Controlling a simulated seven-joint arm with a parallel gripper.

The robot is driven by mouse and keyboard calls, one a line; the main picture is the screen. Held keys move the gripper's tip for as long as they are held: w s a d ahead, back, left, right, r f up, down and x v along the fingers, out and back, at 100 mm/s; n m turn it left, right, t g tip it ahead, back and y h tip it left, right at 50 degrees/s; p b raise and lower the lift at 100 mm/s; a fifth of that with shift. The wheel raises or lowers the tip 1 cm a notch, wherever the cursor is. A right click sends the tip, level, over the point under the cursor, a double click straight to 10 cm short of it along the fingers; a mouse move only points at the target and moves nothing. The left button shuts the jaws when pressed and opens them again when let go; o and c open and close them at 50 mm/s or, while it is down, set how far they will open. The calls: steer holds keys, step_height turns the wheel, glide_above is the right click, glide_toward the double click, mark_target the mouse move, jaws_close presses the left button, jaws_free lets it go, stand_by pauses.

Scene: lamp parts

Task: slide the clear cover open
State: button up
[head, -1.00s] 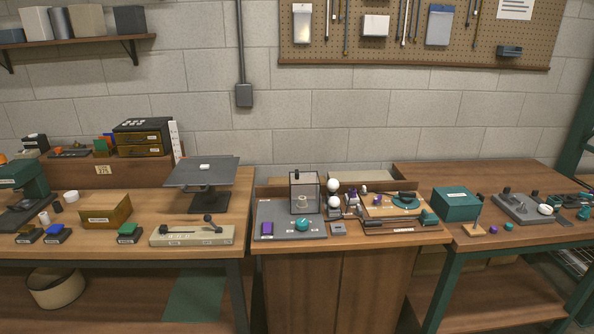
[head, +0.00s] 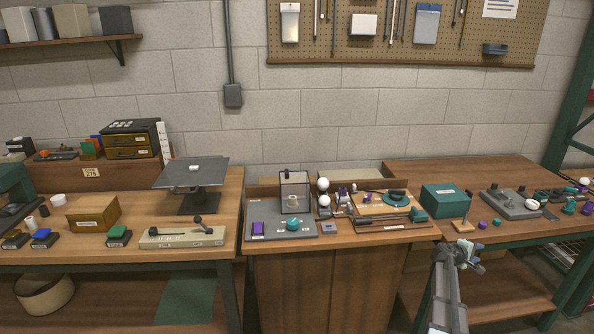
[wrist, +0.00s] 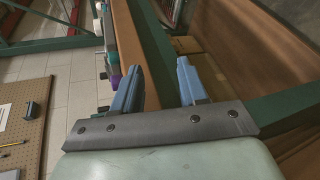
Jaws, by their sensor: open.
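The clear cover (head: 294,187) is a box-like see-through panel with dark edges. It stands upright on the grey tray (head: 258,222) at the left of the middle bench, with a small dark piece at its top. A pale ring-shaped part (head: 292,201) shows behind or inside it. My gripper (head: 466,246) is at the lower right in the head view, in front of the right bench and well apart from the cover. In the wrist view my gripper (wrist: 158,85) has two blue fingers spread apart with nothing between them. The cover is not recognisable in the wrist view.
On the grey tray are a teal knob (head: 293,224) and a purple block (head: 257,229). White balls (head: 323,184) and a wooden board with a teal disc (head: 385,203) stand right of the cover. A teal box (head: 445,200) is on the right bench.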

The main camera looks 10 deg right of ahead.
steer(key=w+r+m, duration=0.1)
steer(key=w+r, duration=0.3)
steer(key=r, duration=0.6)
steer(key=w+r+m, duration=0.1)
steer(key=w+r, duration=0.3)
steer(key=r, duration=0.6)
steer(key=w+a+r+m+y, duration=0.2)
steer(key=w+a+r+y, duration=0.1)
steer(key=w+a, duration=0.7)
step_height(320, 180, up, 15)
steer(key=m+g+y, duration=0.2)
steer(key=g+y, duration=0.2)
steer(key=y, duration=0.7)
glide_above(287, 171)
steer(key=f, duration=1.2)
steer(key=shift+w+f, duration=0.2)
steer(key=shift+f, duration=0.15)
steer(key=shift+c, duration=0.3)
jaws_close()
